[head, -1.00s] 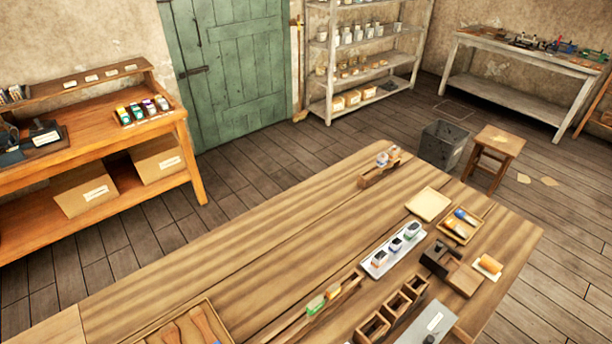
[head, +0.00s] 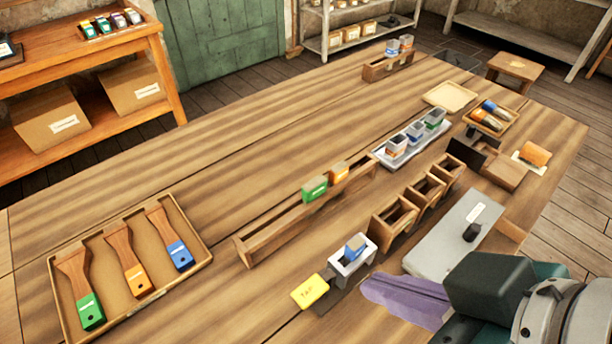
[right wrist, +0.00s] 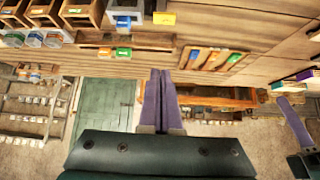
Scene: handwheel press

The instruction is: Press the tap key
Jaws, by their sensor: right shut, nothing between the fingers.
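The yellow tap key (head: 310,291), marked TAP, sticks out at the left front of a small grey holder (head: 343,268) with a blue-topped block (head: 355,246) in it. The key also shows at the top of the right wrist view (right wrist: 164,18). My right gripper (head: 372,288) has purple fingers, shut and empty. In the head view it comes in from the lower right, its tips right of the key and apart from it. The shut fingers also show in the right wrist view (right wrist: 160,76). A purple finger of my left gripper (right wrist: 293,122) seems to show at that view's right edge.
A tray of brushes (head: 200,232) lies left of the key. A long wooden rack (head: 262,246) stands behind it. Wooden bins (head: 393,222) and a grey plate (head: 446,252) lie to the right. The table between tray and rack is clear.

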